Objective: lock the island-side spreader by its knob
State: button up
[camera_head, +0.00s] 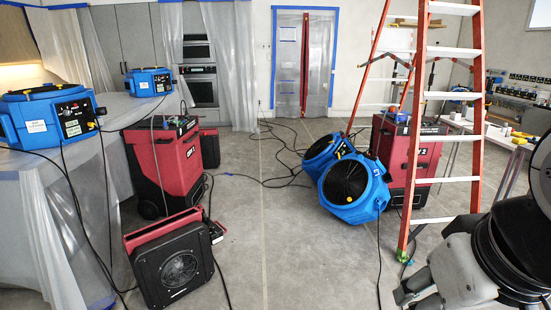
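An orange stepladder (413,140) with pale treads stands open at right of centre. The island-side spreader (396,60) seems to be the thin dark bar between its left front rail and a rear leg, high up. It looks bent, but I cannot tell whether it is locked. Its knob is too small to make out. My gripper (408,290) seems to be the grey end of my arm at the bottom right, low near the ladder's left foot and well below the spreader. It appears empty; its fingers are unclear.
Blue air movers (352,188) stand on the floor just left of the ladder, with a red dehumidifier (393,160) behind. Cables (378,265) cross the floor. The plastic-covered island (40,200) is at left, with red machines (170,260) beside it. The middle floor (285,250) is mostly clear.

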aim_at(384, 55)
jog(key=i, duration=1.45)
jog(key=i+u, duration=0.1)
jog(key=i, duration=2.75)
jog(key=i+l, duration=0.1)
jog(key=i, duration=1.35)
jog(key=i+j+u, duration=0.2)
jog(key=i+u, duration=0.15)
jog(key=i, duration=0.6)
jog(key=i+l+u, duration=0.1)
jog(key=i+u, duration=0.2)
jog(key=i, duration=0.65)
jog(key=i+z, duration=0.8)
jog(key=i, duration=0.15)
jog(key=i+j+z, duration=0.25)
jog(key=i+z, duration=0.15)
jog(key=i+j+z, duration=0.55)
jog(key=z, duration=0.3)
jog(key=i+j+z, duration=0.55)
jog(key=z, duration=0.3)
jog(key=i+j+z, duration=0.15)
jog(key=j+z, duration=0.7)
jog(key=i+j+z, duration=0.15)
jog(key=j+z, duration=0.8)
jog(key=j, duration=0.25)
jog(key=j+z, duration=0.5)
jog(key=k+j, duration=0.05)
jog(key=j, duration=0.05)
